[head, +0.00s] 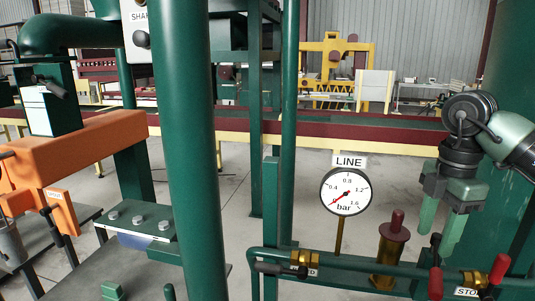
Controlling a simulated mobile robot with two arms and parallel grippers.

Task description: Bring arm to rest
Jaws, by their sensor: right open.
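My right gripper (438,243) hangs at the right side of the head view, fingers pointing down. Its two pale green fingers are apart with nothing between them. It is above the pipe (345,265) and the red-handled valve (436,283), and a gap seems to show between fingertips and handle. My right arm comes in from the right edge. My left gripper is not in view.
A round gauge (346,191) labelled LINE stands left of the gripper, its red needle pointing low left. A brass fitting with a red top (392,248) stands between them. Green posts (185,150) rise at centre-left. An orange machine part (75,150) is at left.

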